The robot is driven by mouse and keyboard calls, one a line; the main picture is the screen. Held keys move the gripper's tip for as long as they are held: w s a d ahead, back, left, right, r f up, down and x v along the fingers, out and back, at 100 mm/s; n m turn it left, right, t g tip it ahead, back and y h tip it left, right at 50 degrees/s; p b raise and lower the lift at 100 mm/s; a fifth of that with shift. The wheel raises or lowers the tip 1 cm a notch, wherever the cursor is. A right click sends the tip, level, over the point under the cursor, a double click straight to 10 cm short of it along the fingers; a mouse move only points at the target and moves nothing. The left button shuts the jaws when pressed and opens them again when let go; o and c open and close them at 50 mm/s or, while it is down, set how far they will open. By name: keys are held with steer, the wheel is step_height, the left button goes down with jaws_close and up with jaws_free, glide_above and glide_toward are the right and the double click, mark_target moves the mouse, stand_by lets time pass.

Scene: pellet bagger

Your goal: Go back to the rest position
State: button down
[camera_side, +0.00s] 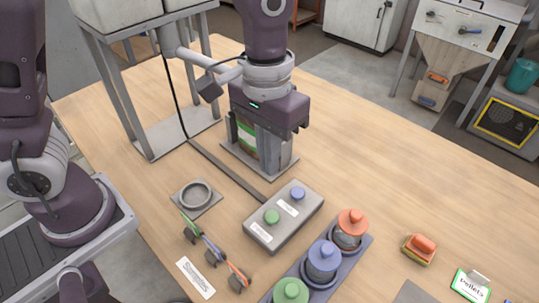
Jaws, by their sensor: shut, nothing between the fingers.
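My gripper (270,147) points down from the arm at the back middle of the wooden table, over a grey stand (283,166). Its fingers look shut, with nothing seen between them; the tips are partly lost against the grey stand. A bag with green, white and brown bands (247,142) stands upright in the stand, just left of the fingers. I cannot tell whether the fingers touch the bag or stand. No rest position is marked in view.
A box (262,232) with green and blue buttons stands in front. Nearby are a rack with green, blue (323,262) and orange-lidded jars, a round dish (196,194) and several coloured clips (212,250). A metal frame (145,140) stands left.

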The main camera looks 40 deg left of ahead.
steer(key=s+a+r+t, duration=0.3)
steer(key=s+a+r, duration=0.2)
steer(key=s+a, duration=0.1)
steer(key=s+a+r+t, duration=0.3)
steer(key=s+a+r, duration=0.1)
steer(key=s+a, duration=0.3)
steer(key=shift+a+r+y, duration=0.35)
steer(key=shift+a+y, duration=0.05)
steer(key=shift+a, duration=0.65)
